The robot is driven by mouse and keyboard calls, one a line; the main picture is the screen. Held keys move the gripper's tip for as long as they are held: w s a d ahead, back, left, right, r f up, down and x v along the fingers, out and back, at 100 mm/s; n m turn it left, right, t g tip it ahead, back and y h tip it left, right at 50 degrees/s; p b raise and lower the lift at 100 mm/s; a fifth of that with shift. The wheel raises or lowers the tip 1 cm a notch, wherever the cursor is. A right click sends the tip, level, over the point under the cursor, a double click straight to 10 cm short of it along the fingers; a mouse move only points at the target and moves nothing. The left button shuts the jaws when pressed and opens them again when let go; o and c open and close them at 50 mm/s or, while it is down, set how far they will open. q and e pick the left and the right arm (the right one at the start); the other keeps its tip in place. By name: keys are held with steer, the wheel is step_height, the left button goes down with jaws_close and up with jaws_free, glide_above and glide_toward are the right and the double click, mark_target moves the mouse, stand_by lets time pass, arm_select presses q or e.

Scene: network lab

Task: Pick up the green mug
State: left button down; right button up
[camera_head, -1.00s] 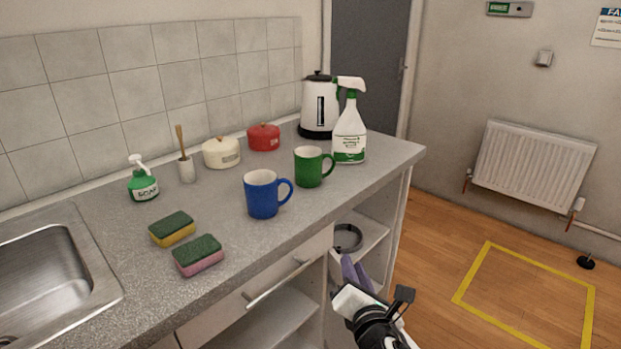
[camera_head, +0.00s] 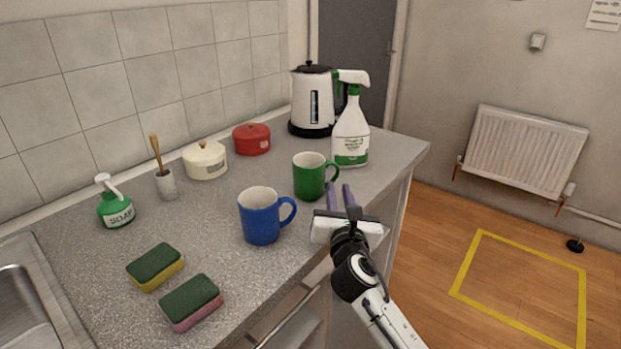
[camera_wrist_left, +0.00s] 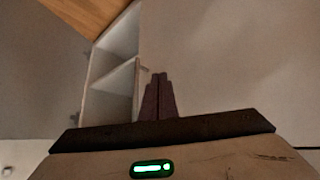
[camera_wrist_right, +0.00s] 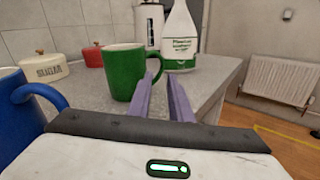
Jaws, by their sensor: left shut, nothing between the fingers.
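The green mug (camera_head: 309,178) stands upright on the grey counter, its handle toward the right. My right gripper (camera_head: 342,190) is at the counter's front edge, just in front of and to the right of the mug, near the handle. Its purple fingers are apart with nothing between them. In the right wrist view the mug (camera_wrist_right: 124,72) stands left of the fingers (camera_wrist_right: 167,88), its handle by the left fingertip; I cannot tell if they touch. My left gripper (camera_wrist_left: 160,80) shows only in the left wrist view, shut and empty, in front of cabinet shelves.
A blue mug (camera_head: 260,217) stands close to the left of the green mug. A spray bottle (camera_head: 351,135) and a kettle (camera_head: 312,100) stand behind it. Red (camera_head: 251,139) and cream (camera_head: 205,161) pots are farther back. Sponges (camera_head: 190,302) lie at the front left.

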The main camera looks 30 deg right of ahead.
mark_target(337, 173)
steer(key=x, duration=0.5)
steer(key=shift+w+d+r, duration=0.15)
steer(key=shift+d+r, duration=0.1)
steer(key=shift+d, duration=0.05)
jaws_close()
steer(key=shift+r, duration=0.15)
